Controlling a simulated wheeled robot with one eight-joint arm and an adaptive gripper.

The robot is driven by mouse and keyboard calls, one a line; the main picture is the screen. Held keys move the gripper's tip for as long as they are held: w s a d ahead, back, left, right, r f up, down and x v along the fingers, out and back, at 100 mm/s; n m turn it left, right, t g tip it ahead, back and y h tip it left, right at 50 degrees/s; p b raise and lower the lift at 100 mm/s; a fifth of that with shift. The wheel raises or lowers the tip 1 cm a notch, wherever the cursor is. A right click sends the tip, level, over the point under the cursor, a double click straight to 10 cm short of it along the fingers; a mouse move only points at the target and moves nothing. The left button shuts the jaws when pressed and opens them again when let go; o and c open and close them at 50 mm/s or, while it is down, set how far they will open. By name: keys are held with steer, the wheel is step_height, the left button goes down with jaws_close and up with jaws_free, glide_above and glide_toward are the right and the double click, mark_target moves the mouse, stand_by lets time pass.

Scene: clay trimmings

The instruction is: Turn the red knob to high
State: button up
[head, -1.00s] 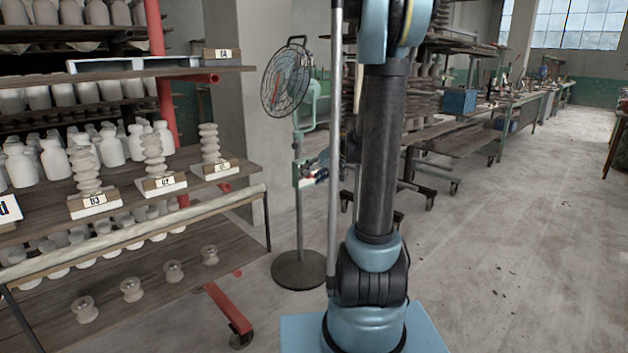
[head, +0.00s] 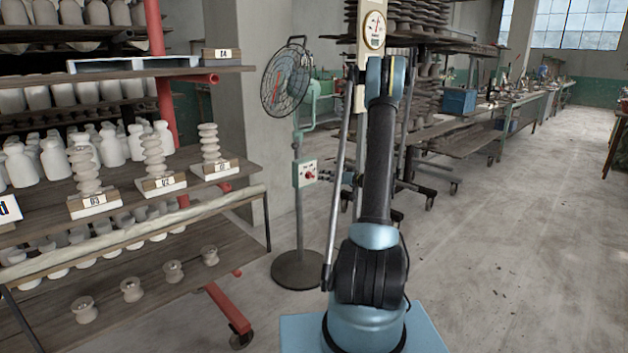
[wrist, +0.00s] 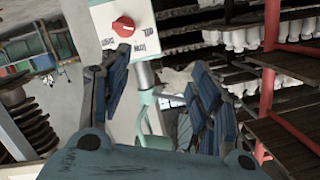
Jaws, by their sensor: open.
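The red knob (head: 310,175) sits on a pale control box (head: 306,171) on the stand of the fan (head: 286,79). In the wrist view the knob (wrist: 123,26) is near the top, left of centre, with dark lettering around it on the box (wrist: 147,13). The lettering is rotated and small, and I cannot tell which word the knob points at. My gripper (wrist: 160,80) is open and empty, its fingers apart. The knob lies beyond the fingers and apart from them. In the head view my gripper is small and partly hidden behind my arm, right of the box.
A wooden shelf rack (head: 120,215) with bottles and stacked clay pieces stands at left. The fan's round base (head: 299,270) is on the floor. Racks of stacked ware (head: 425,120) stand behind my arm. The floor at right (head: 520,250) is open.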

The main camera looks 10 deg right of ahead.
mark_target(313, 176)
steer(key=w+d+f+t, duration=0.3)
steer(key=d+f, duration=0.2)
steer(key=f, duration=0.1)
steer(key=x, duration=1.7)
steer(key=shift+s+a+f, duration=0.15)
steer(key=shift+a+f, duration=0.05)
steer(key=shift+a, duration=0.05)
steer(key=c, duration=1)
